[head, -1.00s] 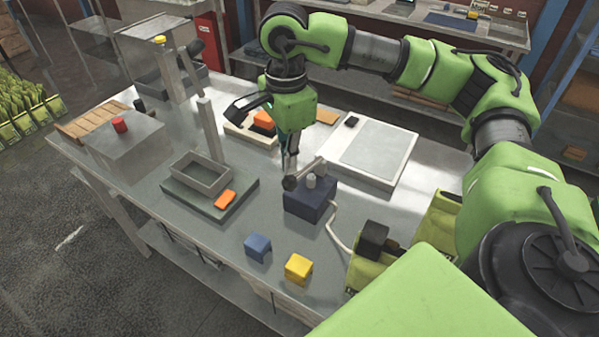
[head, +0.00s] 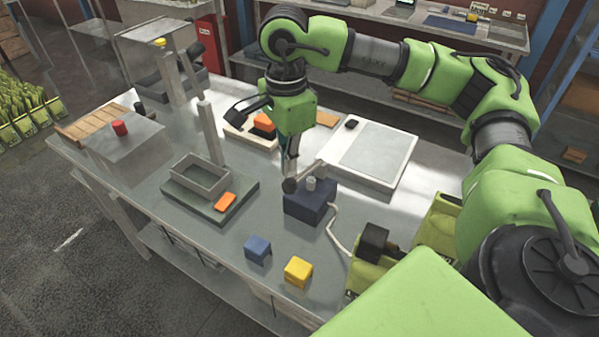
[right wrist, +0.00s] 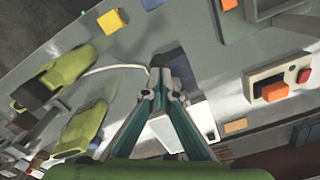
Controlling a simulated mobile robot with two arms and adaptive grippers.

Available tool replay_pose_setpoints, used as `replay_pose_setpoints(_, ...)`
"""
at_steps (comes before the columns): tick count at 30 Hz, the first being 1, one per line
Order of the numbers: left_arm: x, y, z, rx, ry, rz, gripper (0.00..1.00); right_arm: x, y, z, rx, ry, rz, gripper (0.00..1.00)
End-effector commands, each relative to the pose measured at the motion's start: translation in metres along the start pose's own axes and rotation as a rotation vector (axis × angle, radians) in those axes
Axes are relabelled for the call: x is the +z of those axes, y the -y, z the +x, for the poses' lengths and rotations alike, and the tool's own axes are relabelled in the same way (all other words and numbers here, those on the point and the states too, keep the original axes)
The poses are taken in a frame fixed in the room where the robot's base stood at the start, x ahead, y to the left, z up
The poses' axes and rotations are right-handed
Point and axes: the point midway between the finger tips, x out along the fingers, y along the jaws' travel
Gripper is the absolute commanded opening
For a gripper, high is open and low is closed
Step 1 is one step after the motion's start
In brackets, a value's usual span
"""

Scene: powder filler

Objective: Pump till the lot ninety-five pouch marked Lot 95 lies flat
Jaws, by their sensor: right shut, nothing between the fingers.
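The hand pump is a dark blue box (head: 311,203) with a grey lever (head: 308,174) ending in a dark round knob (head: 289,186). My right gripper (head: 289,168) is shut and empty, pointing down at the lever's knob end; contact is unclear. In the right wrist view its fingertips (right wrist: 160,74) meet over the pump and hide part of it. A pale hose (head: 338,232) runs from the pump to a green pouch (head: 368,275) with a dark block. Another green pouch (head: 436,228) lies behind it. Both look bulging; I cannot read their lot marks. My left gripper is not in view.
A blue cube (head: 257,248) and a yellow cube (head: 298,270) stand at the table's front edge. A grey tray (head: 200,176) on a dark base with an orange piece (head: 225,201) stands left. A white-framed panel (head: 370,151) lies behind the pump.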

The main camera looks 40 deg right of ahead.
Motion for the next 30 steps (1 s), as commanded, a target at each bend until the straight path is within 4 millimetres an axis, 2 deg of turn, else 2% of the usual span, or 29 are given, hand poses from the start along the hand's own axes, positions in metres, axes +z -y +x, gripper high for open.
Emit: replay_pose_setpoints(30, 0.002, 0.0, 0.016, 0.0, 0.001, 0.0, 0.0, 0.0, 0.0, 0.017, 0.0, 0.0, 0.0, 0.0)
